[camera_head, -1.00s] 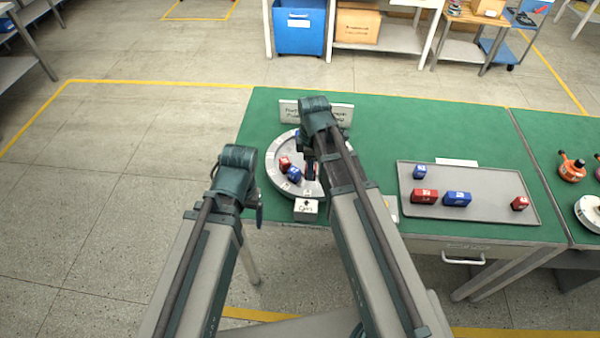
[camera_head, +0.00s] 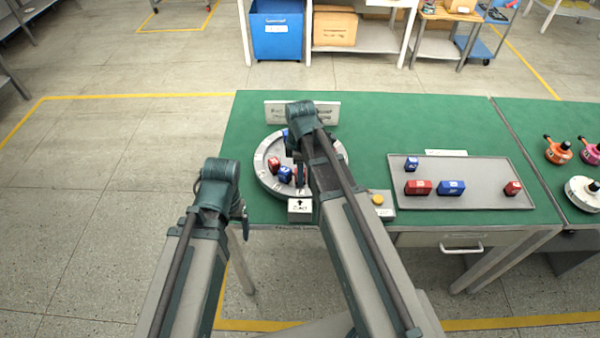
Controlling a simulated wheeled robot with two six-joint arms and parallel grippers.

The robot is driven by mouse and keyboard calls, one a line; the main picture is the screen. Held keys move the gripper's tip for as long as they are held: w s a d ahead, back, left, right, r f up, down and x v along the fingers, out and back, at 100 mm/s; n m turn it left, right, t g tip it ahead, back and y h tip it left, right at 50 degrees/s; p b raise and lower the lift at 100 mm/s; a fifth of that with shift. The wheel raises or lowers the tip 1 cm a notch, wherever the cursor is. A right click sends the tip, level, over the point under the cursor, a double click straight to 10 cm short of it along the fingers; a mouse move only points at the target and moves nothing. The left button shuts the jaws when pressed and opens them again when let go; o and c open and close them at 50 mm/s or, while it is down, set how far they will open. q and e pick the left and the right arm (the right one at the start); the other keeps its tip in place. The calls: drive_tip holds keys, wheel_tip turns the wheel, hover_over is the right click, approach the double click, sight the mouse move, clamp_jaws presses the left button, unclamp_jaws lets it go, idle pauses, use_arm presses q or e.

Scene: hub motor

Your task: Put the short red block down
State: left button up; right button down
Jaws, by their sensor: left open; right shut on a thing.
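My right gripper (camera_head: 301,174) is over the round grey ring fixture (camera_head: 265,183) on the green table. It is shut on a block that is mostly hidden by my arm; a little red shows at the fingers, and I cannot tell whether the block touches the fixture. Inside the ring, a red block (camera_head: 274,164) and a blue block (camera_head: 285,174) sit at the left, beside the gripper. Another bit of blue (camera_head: 285,134) shows at the back of the ring. My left gripper (camera_head: 243,218) is open and empty, off the table's front left edge.
A grey tray (camera_head: 480,173) at the right holds a short blue block (camera_head: 411,163), a longer red block (camera_head: 418,187), a longer blue block (camera_head: 451,188) and a short red block (camera_head: 512,188). A yellow button box (camera_head: 380,203) and a small arrow sign (camera_head: 300,208) stand near the front edge.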

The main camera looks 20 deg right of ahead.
drive_tip(key=shift+f+b, duration=0.35)
drive_tip(key=shift+f, duration=0.15)
drive_tip(key=c, duration=0.5)
unclamp_jaws()
drive_tip(key=shift+r, duration=0.1)
wheel_tip(320, 180, up, 13)
drive_tip(key=p, duration=1.3)
drive_tip(key=s+a+m, duration=0.3)
drive_tip(key=s, duration=0.1)
drive_tip(key=s+a+m, duration=0.4)
drive_tip(key=s, duration=0.1)
drive_tip(key=s+a+m+h, duration=0.1)
drive_tip(key=s+a+m, duration=0.2)
drive_tip(key=s+m, duration=0.1)
drive_tip(key=shift+s+a+r, duration=0.15)
drive_tip(key=shift+s+a, duration=0.1)
drive_tip(key=shift+s, duration=0.4)
wheel_tip(320, 180, down, 2)
drive_tip(key=shift+f+b, duration=0.2)
drive_tip(key=shift+b, duration=0.85)
